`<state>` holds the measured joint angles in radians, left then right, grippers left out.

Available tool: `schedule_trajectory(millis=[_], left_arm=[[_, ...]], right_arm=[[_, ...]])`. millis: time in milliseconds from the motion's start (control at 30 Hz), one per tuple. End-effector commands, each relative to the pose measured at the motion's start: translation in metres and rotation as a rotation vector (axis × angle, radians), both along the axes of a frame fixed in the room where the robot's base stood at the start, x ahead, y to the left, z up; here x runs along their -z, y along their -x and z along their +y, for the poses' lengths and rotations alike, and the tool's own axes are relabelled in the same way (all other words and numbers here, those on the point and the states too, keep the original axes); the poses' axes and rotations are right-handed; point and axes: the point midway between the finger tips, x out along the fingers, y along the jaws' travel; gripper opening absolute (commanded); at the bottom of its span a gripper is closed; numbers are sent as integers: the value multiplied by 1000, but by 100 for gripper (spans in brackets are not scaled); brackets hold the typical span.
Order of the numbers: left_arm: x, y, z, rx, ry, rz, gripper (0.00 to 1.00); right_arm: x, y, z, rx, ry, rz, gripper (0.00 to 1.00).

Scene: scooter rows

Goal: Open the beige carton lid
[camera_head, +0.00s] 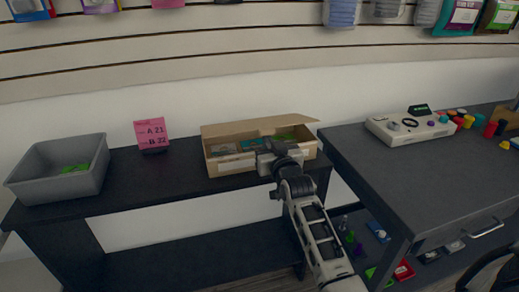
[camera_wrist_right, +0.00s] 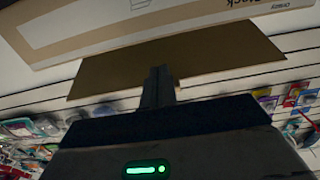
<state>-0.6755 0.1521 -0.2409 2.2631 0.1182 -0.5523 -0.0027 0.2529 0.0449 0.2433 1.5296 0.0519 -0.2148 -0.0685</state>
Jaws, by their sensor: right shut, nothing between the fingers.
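The beige carton (camera_head: 236,167) stands on the dark bench in the head view. Its lid (camera_head: 240,128) is raised and tilted up along the back, and several small items show inside through the open top. My right gripper (camera_head: 268,148) is in front of the carton, overlapping its front wall and opening. In the right wrist view the carton (camera_wrist_right: 190,22) with printed lettering fills the top, and the brown lid (camera_wrist_right: 215,57) lies below it. The shut, empty fingers (camera_wrist_right: 158,75) overlap the lid; I cannot tell whether they touch it. My left gripper is not in view.
A grey bin (camera_head: 62,175) and a pink sign (camera_head: 151,130) stand left of the carton. A dark table (camera_head: 430,170) to the right holds a white console (camera_head: 408,129) and several coloured jars. The slatted wall (camera_head: 180,80) is close behind.

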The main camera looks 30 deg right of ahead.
Motion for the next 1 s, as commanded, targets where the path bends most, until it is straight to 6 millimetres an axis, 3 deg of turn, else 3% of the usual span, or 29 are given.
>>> schedule_trajectory(millis=[333,1000], left_arm=[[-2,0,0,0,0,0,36],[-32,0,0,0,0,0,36]], right_arm=[[-3,0,0,0,0,0,0],[-36,-7,-2,0,0,0,0]])
